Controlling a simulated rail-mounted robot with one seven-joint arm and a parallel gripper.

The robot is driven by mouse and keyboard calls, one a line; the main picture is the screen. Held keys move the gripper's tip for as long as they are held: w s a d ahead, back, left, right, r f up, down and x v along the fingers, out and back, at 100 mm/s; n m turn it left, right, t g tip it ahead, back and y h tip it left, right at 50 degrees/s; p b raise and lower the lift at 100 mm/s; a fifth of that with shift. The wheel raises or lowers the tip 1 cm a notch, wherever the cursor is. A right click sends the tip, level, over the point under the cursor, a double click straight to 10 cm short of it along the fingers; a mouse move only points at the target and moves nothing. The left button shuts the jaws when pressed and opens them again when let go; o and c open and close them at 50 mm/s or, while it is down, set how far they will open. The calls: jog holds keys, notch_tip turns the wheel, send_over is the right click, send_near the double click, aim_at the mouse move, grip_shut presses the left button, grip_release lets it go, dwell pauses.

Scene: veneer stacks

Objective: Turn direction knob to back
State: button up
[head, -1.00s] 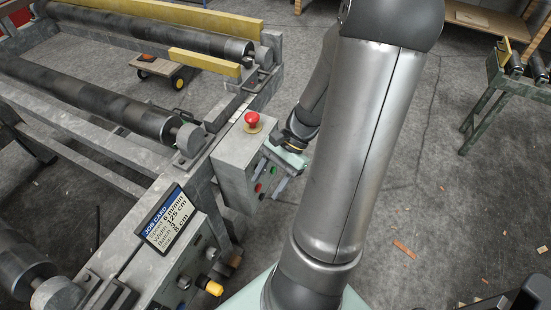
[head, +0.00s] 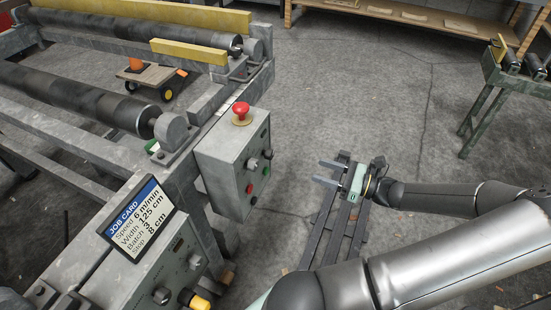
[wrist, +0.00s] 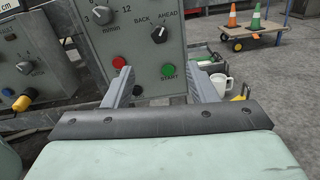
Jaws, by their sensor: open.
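The direction knob (wrist: 160,32) is black and sits on the grey control box under the labels BACK and AHEAD. Its pointer seems to lean up and right, toward AHEAD. In the head view the knob (head: 267,154) is small on the box's right face. My gripper (head: 325,173) is open and empty, to the right of the box and clear of it, fingers pointing at the panel. In the wrist view my gripper (wrist: 160,70) frames the lower panel, with the knob above and between the fingertips.
The box (head: 225,155) also carries a red emergency button (head: 240,112), a speed dial (wrist: 100,14), a red button (wrist: 118,62) and a green START button (wrist: 167,71). A job card (head: 138,218) stands nearer. A white mug (wrist: 220,84) shows at right.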

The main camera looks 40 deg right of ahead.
aim_at(272, 155)
jog(key=b+x, duration=0.3)
jog(key=x, duration=1.2)
jog(key=shift+a, duration=0.1)
jog(key=c, duration=1)
